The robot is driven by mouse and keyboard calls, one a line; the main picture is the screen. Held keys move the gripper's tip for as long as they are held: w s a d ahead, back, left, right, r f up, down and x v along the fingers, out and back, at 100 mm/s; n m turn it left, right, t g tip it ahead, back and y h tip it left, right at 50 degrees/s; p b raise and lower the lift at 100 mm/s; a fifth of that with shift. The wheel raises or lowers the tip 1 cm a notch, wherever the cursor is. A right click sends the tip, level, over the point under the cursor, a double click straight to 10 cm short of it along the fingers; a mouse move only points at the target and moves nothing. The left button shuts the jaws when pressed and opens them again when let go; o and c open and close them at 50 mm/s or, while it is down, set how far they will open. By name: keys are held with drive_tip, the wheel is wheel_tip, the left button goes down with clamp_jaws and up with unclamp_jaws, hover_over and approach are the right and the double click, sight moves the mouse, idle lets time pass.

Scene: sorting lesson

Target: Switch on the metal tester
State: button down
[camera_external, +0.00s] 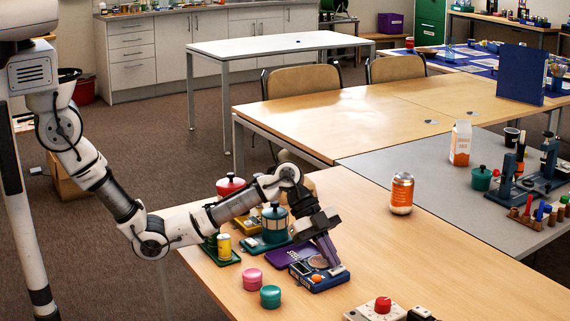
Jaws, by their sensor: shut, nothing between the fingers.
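What looks like the metal tester is a low blue device (325,284) on the near wooden table, with an orange round part on its top and a small pale part at its right end. My gripper (333,262) points down over the right part of this device, its fingers together and empty. The fingertips are at or just above the device's top; I cannot tell whether they touch it. The gripper hides part of the top, and I cannot make out a switch state or lit lamp.
A purple tray (283,257) lies just left of the device. A teal pot (274,224), a yellow can (224,246) and a red-lidded pot (230,186) stand behind-left. Pink (252,279) and green (270,297) pieces lie in front. An orange can (401,194) stands right; table between is clear.

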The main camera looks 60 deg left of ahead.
drive_tip(key=r+p, duration=0.1)
drive_tip(key=r, duration=0.1)
drive_tip(key=r+p, duration=0.1)
drive_tip(key=shift+s+r+p, duration=0.2)
drive_tip(key=shift+r+p, duration=0.15)
drive_tip(key=shift+r, duration=0.05)
drive_tip(key=b+v, duration=0.3)
drive_tip(key=v, duration=0.7)
drive_tip(key=shift+s+r, duration=0.1)
drive_tip(key=w+b, duration=0.1)
drive_tip(key=b, duration=0.3)
drive_tip(key=shift+w+d+r, duration=0.15)
drive_tip(key=shift+w, duration=0.05)
